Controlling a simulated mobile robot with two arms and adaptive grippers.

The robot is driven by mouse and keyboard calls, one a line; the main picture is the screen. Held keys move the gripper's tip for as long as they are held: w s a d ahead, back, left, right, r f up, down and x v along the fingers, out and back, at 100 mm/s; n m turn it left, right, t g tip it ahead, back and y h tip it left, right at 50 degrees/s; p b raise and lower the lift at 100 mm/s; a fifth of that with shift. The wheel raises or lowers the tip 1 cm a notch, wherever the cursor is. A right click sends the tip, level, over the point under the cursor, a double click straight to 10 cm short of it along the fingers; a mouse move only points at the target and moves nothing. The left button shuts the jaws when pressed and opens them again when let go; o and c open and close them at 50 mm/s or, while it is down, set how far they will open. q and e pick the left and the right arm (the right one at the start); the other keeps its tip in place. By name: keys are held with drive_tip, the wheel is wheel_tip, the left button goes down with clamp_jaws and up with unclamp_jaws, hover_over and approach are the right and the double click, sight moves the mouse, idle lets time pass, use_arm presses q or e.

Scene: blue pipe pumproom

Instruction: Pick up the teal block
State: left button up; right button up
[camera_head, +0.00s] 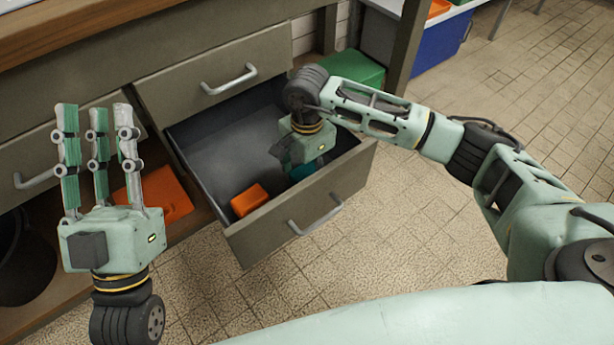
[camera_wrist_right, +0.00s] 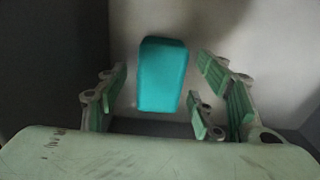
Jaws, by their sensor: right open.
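The teal block (camera_wrist_right: 162,75) lies on the drawer floor in the right wrist view, between the spread fingers of my right gripper (camera_wrist_right: 163,100). The fingers stand apart from it on both sides. In the head view only part of the teal block (camera_head: 304,170) shows beside the right gripper, whose palm hides the rest. My right gripper (camera_head: 300,163) reaches down into the open drawer (camera_head: 335,185), and its fingers are mostly hidden there. My left gripper (camera_head: 100,160) is raised at the left with its fingers pointing up, apart and empty.
An orange block (camera_head: 249,200) lies in the same drawer near its front wall. An orange item (camera_head: 160,195) is on the lower shelf behind the left gripper. A closed drawer (camera_head: 215,80) is above. A green box (camera_head: 355,72) stands behind the open drawer. The floor at right is clear.

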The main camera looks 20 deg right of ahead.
drive_tip(key=c, duration=1.4)
